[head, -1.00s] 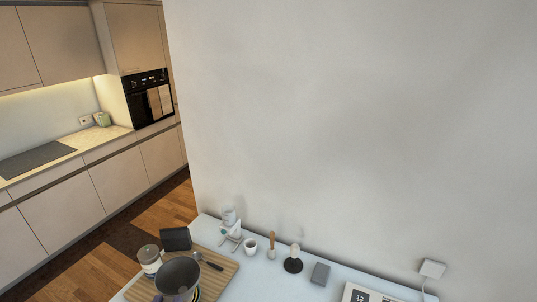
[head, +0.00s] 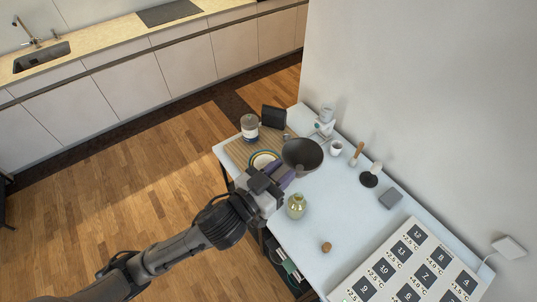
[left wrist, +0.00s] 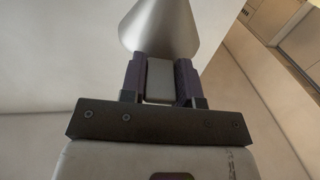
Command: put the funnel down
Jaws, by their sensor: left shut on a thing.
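The funnel (head: 302,152) shows in the head view as a dark, wide-mouthed cone above the back of the white table, over the right end of the cutting board. My left gripper (head: 284,179), with purple fingers, is shut on it. In the left wrist view the funnel (left wrist: 160,28) is a grey metallic cone at the fingertips, and the left gripper (left wrist: 160,80) grips a block-like part below it. I cannot tell how high it is above the table. My right gripper is not in view.
The striped cutting board (head: 238,152) carries a jar (head: 250,128) and plates (head: 262,160). A white cup (head: 336,148) stands right of the funnel, and a greenish vase (head: 296,205) stands nearer. A brown knob-like object (head: 326,247) lies farther forward. The white table (head: 335,205) is clear around its middle.

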